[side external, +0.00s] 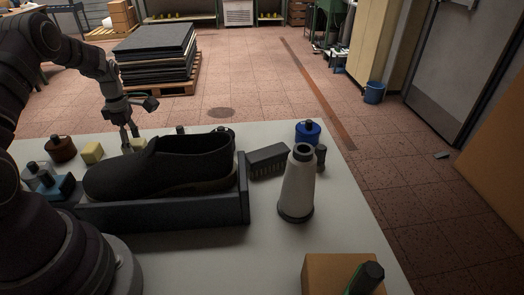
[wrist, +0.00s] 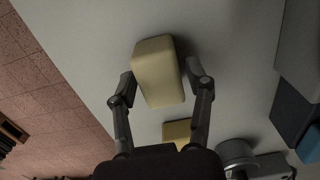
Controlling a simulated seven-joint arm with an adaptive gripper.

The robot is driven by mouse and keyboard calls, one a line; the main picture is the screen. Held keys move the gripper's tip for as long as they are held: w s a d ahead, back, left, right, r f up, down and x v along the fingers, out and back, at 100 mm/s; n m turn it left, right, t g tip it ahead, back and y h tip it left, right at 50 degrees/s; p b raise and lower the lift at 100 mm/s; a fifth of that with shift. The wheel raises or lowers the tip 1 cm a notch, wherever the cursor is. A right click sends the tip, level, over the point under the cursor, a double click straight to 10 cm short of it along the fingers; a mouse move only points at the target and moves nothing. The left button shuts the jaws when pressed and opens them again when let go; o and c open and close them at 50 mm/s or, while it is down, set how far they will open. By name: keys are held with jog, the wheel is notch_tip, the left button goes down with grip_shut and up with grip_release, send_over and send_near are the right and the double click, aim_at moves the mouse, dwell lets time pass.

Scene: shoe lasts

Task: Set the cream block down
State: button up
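The cream block (wrist: 157,72) lies between the two fingers of my gripper (wrist: 160,80) in the wrist view. The left finger is at or very close to its left side. A narrow dark gap shows between the block and the right finger, so the gripper looks slightly open around it. In the side view, my gripper (side external: 130,139) points down behind the black shoe. The cream block (side external: 139,143) shows only in part at the fingertips there. Whether its underside touches the table is hidden.
A second yellowish block (side external: 93,152) stands left of my gripper, and shows in the wrist view (wrist: 177,131). A black shoe (side external: 165,165) in a dark tray (side external: 170,213) is in front. A brown-red jar (side external: 61,148) is farther left. Grey table is clear beyond the block in the wrist view.

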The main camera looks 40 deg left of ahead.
aim_at(133, 141)
jog(key=shift+o, duration=0.6)
notch_tip(133, 141, up, 12)
jog(key=w+d+r+m+t+y, duration=0.1)
jog(key=w+d+r+m, duration=0.1)
jog(key=d+r+m, duration=0.35)
jog(key=s+d+r+m+t, duration=0.1)
jog(key=s+d+m, duration=0.3)
jog(key=d+m, duration=0.5)
jog(key=s+d+r+m+t+h, duration=0.1)
jog(key=s+d+m+t, duration=0.2)
jog(key=d+m, duration=0.6)
jog(key=s+m, duration=0.1)
jog(key=m, duration=0.2)
jog(key=shift+s+d+t, duration=0.25)
jog(key=shift+s+t, duration=0.05)
jog(key=shift+s, duration=0.1)
jog(key=shift+m, duration=0.25)
